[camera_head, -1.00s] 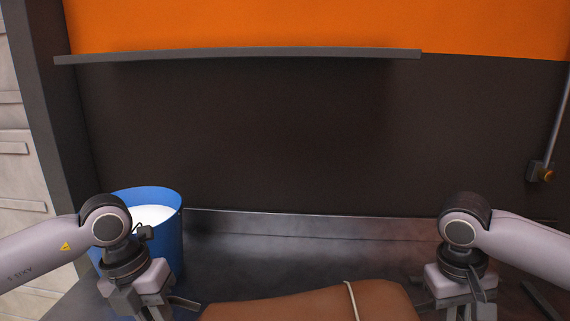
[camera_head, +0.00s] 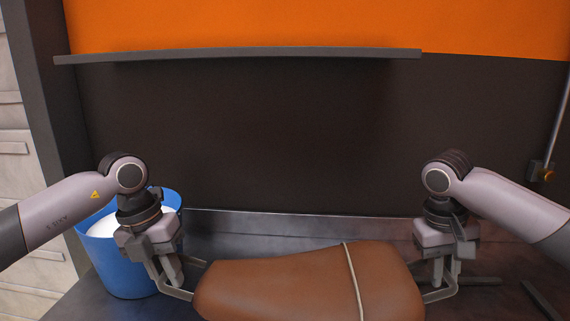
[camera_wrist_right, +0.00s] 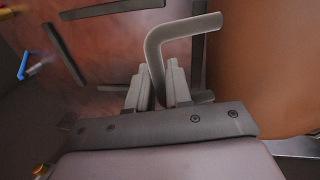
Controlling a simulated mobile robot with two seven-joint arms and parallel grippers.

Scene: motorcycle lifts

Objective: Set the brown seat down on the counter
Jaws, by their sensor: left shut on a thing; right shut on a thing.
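The brown seat (camera_head: 300,284) with a pale strap across it lies level between my two grippers at the bottom middle of the head view, over the metal counter (camera_head: 300,232). A grey bent handle sticks out at each end. My left gripper (camera_head: 174,283) is shut on the left handle. My right gripper (camera_head: 443,280) is shut on the right handle. In the right wrist view, the jaws (camera_wrist_right: 158,86) close around the bent bar (camera_wrist_right: 180,30) beside the seat (camera_wrist_right: 265,70). Whether the seat's underside touches the counter is hidden.
A blue bucket (camera_head: 125,268) with white contents stands on the counter at left, close behind my left gripper. A dark shelf (camera_head: 240,54) runs along the wall above. Dark bars (camera_head: 480,281) lie on the counter at right. The counter behind the seat is clear.

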